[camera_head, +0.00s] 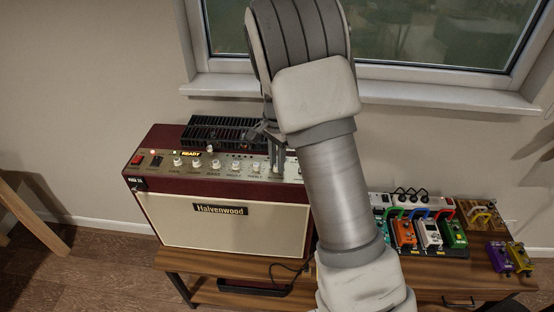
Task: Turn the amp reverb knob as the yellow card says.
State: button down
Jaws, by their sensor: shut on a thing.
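The amp (222,225) is dark red with a cream front marked Halvenwood, standing on a wooden bench. Its top panel has a row of pale knobs (215,165) with small labels. My gripper (277,164) reaches down to the panel just right of the last clearly visible knob (256,168). It is shut on a knob there, which the fingers and arm mostly hide. I cannot read that knob's label or its pointer. I see no yellow card; my arm covers the amp's right end.
A black grille (213,130) lies on top of the amp behind the knobs. Colourful pedals (404,232) stand on the bench (222,263) to the right. The window sill (445,93) is behind my arm.

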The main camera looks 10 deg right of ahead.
jog(key=shift+w, duration=0.1)
dwell(0.3)
jog(key=c, duration=0.7)
grip_release()
notch_tip(320, 180, up, 18)
jog(key=shift+f, duration=0.25)
